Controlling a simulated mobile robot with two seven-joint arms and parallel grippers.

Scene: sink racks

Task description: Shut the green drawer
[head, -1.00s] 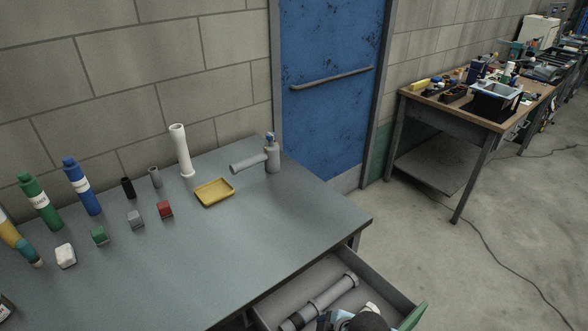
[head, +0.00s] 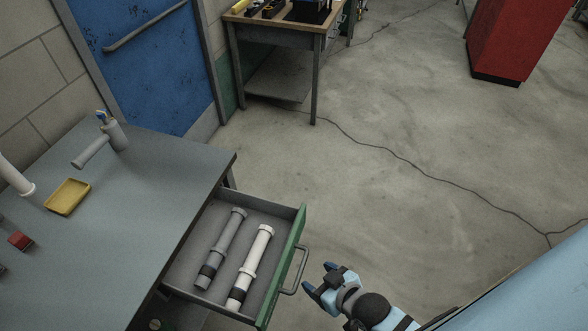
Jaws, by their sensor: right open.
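The green drawer (head: 286,262) stands pulled out from the right side of the grey worktable (head: 150,180). Its green front carries a grey bar handle (head: 298,270) on the outside. A grey tube (head: 222,248) and a white tube (head: 251,265), each with a dark band, lie inside it. My right gripper (head: 316,279) is just right of the handle, open and empty, with its blue fingertips pointing toward the handle. It looks apart from the handle, though the exact gap is hard to tell. My left gripper is not in view.
On the worktable are a yellow tray (head: 67,197), a grey pipe fitting (head: 103,143), a white pipe (head: 14,177) and a red block (head: 20,240). Open concrete floor (head: 400,150) lies right of the drawer. A red cabinet (head: 510,40) stands far off.

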